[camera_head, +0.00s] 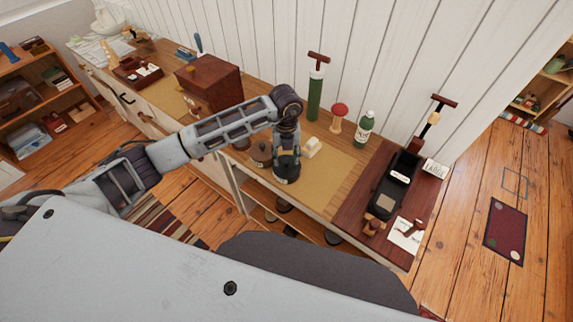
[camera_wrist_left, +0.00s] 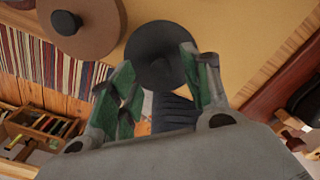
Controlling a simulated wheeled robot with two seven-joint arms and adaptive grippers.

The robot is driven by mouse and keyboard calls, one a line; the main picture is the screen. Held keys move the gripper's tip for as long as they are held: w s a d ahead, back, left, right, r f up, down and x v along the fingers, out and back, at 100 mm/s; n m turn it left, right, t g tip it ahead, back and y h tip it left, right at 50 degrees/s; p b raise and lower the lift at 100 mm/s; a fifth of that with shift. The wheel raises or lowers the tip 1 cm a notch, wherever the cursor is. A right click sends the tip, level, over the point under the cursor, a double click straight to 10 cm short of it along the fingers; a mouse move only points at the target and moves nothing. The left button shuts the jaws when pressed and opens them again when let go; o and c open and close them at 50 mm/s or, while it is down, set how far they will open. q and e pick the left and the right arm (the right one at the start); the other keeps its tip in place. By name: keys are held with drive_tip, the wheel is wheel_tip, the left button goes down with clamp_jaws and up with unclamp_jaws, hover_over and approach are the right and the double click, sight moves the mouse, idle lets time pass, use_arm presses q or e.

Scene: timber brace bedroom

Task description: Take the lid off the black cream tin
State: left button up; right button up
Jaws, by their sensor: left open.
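The black cream tin (camera_head: 287,175) stands on the tan mat of the long wooden counter, with a small pale label on its front. My left gripper (camera_head: 287,154) points down right over it and hides most of its top. In the left wrist view the round dark lid (camera_wrist_left: 158,45) lies beyond and between the two green-padded fingers of the left gripper (camera_wrist_left: 160,62). The fingers are apart, with nothing held. Whether they touch the lid I cannot tell. My right gripper is not in view.
A brown knobbed tin (camera_head: 261,156) stands close left of the black tin; its round lid (camera_wrist_left: 90,20) shows in the wrist view. A cream block (camera_head: 313,147) sits at right. Behind are a green cylinder (camera_head: 315,95), a red-topped mushroom (camera_head: 338,117) and a green bottle (camera_head: 364,130).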

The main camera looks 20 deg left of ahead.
sight(287, 161)
use_arm(q)
drive_tip(key=shift+d+f, duration=0.1)
drive_tip(key=shift+f, duration=1.45)
drive_tip(key=shift+c, duration=0.5)
clamp_jaws()
